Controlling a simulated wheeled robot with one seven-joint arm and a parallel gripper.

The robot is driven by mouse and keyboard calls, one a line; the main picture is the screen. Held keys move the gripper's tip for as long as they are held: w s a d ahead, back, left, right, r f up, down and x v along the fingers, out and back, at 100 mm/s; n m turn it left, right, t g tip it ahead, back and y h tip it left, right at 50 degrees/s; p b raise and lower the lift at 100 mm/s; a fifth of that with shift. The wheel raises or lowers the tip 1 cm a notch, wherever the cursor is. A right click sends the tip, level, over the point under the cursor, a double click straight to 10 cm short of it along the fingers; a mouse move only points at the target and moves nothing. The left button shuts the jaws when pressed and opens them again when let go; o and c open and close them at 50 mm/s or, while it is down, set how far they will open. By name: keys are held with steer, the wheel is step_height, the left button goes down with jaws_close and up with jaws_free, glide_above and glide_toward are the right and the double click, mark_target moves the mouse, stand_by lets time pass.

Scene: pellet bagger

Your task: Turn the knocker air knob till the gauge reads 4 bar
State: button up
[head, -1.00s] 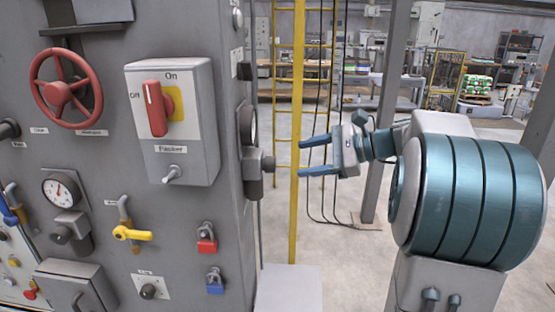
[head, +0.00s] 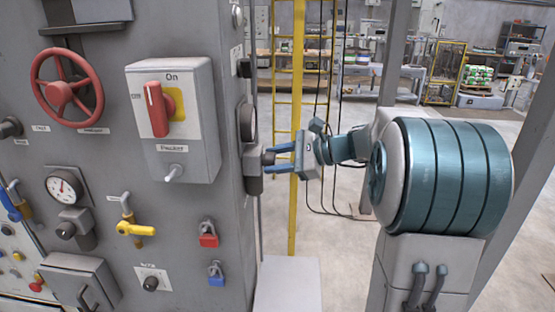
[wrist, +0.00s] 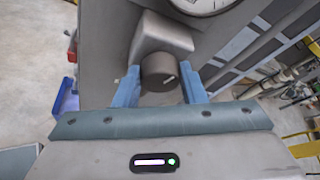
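A dark round knob (wrist: 158,72) with a pale mark sits on a grey regulator body (wrist: 160,35) in the wrist view, with part of a white gauge dial (wrist: 205,3) above it. The gauge reading cannot be made out. In the head view the knob (head: 268,158) sticks out from the cabinet's right side face, below the gauge (head: 248,122), which is seen edge-on. My gripper (head: 272,156) is open at the knob. In the wrist view its blue fingers (wrist: 160,88) stand on either side of the knob, with small gaps showing.
The cabinet front carries a Packer switch box (head: 172,120), a red handwheel (head: 68,88), another gauge (head: 65,187), a yellow-handled valve (head: 135,229) and red and blue padlocks (head: 208,234). A yellow ladder (head: 297,120) stands behind my gripper. Open floor lies to the right.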

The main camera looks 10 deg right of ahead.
steer(key=n+b, duration=0.1)
steer(key=b, duration=0.3)
steer(key=n+t+b, duration=0.1)
steer(key=b, duration=0.3)
steer(key=n+t+b, duration=0.1)
steer(key=n+b, duration=0.1)
steer(key=b, duration=0.2)
steer(key=shift+s+f+b, duration=0.1)
steer(key=shift+f+b, duration=0.25)
steer(key=shift+b, duration=0.05)
steer(key=shift+r+t+b, duration=0.15)
steer(key=shift+t+b, duration=0.15)
steer(key=o, duration=1)
steer(key=shift+r, duration=0.1)
steer(key=b+v, duration=0.1)
steer(key=v, duration=1.3)
steer(key=shift+b, duration=0.3)
